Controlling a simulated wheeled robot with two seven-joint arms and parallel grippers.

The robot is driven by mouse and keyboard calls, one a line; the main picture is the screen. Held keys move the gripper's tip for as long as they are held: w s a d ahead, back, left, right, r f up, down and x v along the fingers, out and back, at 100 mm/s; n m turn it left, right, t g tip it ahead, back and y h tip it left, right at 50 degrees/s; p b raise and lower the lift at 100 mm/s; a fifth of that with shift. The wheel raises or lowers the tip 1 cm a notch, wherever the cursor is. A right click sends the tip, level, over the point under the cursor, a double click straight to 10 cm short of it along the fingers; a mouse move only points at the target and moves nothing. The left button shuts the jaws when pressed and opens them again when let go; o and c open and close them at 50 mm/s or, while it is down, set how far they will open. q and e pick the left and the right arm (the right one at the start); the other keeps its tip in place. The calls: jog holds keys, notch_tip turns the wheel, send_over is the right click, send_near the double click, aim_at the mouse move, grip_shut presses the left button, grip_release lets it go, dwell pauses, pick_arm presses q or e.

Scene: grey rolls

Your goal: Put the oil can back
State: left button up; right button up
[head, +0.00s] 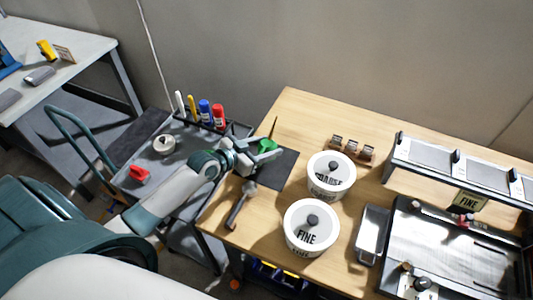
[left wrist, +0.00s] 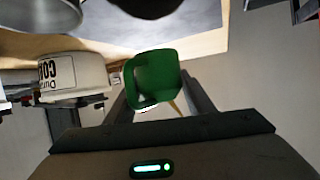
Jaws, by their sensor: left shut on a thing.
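The green oil can (head: 266,146), with a thin dark spout pointing up, is held at the left end of the wooden table. It also shows in the left wrist view (left wrist: 155,72), between the two fingers. My left gripper (head: 257,152) is shut on it. A dark square mat (head: 276,171) lies on the table just below and beside the can in the head view. I cannot tell whether the can touches the mat or hangs above it. My right gripper is in neither view.
A grey cart (head: 150,185) at left carries markers (head: 205,112), a tape roll (head: 164,145) and a red item (head: 139,174).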

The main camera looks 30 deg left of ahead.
pick_arm(q)
notch_tip(320, 180, down, 3)
jog(key=shift+f+p, duration=0.2)
jog(key=shift+p, duration=0.15)
jog(key=shift+f, duration=0.1)
jog(key=shift+f, duration=0.2)
jog(key=o, duration=1)
jog(key=shift+s+r, duration=0.1)
jog(key=shift+r, duration=0.1)
jog(key=b+v, duration=0.2)
jog(key=v, duration=0.8)
jog(key=shift+s+a, duration=0.1)
jog(key=shift+s, duration=0.05)
jog(key=shift+s+a+r, duration=0.25)
jog(key=shift+s+r, duration=0.1)
jog(key=shift+s, duration=0.25)
